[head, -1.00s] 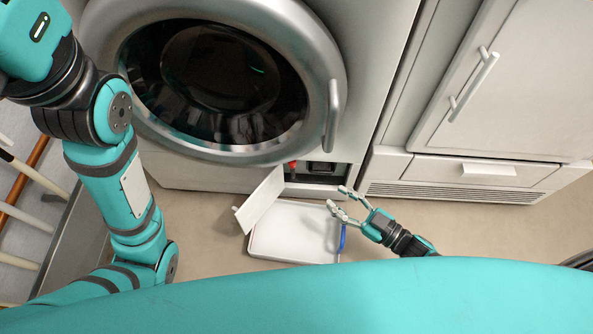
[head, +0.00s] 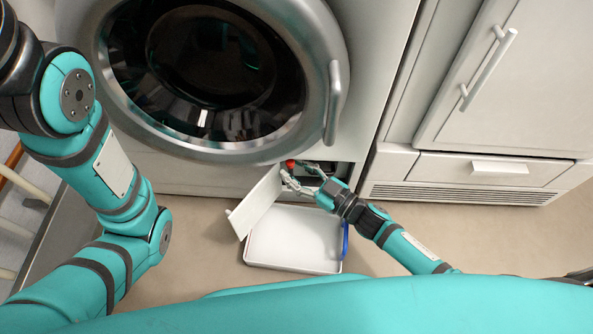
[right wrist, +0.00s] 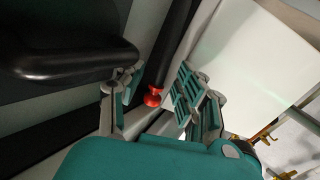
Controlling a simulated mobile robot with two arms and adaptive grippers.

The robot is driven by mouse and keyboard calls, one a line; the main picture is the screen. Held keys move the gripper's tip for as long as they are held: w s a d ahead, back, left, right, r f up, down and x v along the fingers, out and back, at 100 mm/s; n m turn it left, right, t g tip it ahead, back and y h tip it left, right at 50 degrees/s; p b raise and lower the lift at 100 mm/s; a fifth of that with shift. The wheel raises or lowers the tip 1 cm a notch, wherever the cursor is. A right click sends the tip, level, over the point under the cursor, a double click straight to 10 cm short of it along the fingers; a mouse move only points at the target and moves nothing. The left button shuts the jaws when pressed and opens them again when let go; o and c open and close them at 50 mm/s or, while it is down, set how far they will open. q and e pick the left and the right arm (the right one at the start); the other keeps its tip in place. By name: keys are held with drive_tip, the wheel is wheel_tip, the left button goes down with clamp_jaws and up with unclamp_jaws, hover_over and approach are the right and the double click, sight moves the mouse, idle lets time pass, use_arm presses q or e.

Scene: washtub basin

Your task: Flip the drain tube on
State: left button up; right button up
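The washer (head: 345,120) has an open hatch low on its front. A red round end (head: 291,164), apparently the drain tube's cap, shows at the hatch's left side. In the right wrist view the red end (right wrist: 153,97) sits beside a dark slanted strip; how much of this is tube I cannot tell. My right gripper (head: 297,174) is at the hatch, fingers apart. In the right wrist view the gripper (right wrist: 156,90) is open, and the red end appears between its fingers, with no visible grip on it. My left gripper is outside the view; only my left arm shows.
The white hatch flap (head: 257,207) stands open at the left of the opening, close to my right fingers. A white tray (head: 295,264) with a blue part (head: 346,238) at its right lies on the floor below. A cabinet (head: 500,198) stands at right.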

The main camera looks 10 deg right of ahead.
drive_tip(key=shift+c, duration=0.2)
clamp_jaws()
drive_tip(key=shift+s+a+f+b, duration=0.1)
drive_tip(key=shift+s+f+b, duration=0.1)
drive_tip(key=shift+f+b, duration=0.15)
drive_tip(key=shift+s+r+n, duration=0.15)
drive_tip(key=shift+s+n, duration=0.1)
drive_tip(key=shift+n, duration=0.35)
drive_tip(key=shift+o, duration=0.2)
unclamp_jaws()
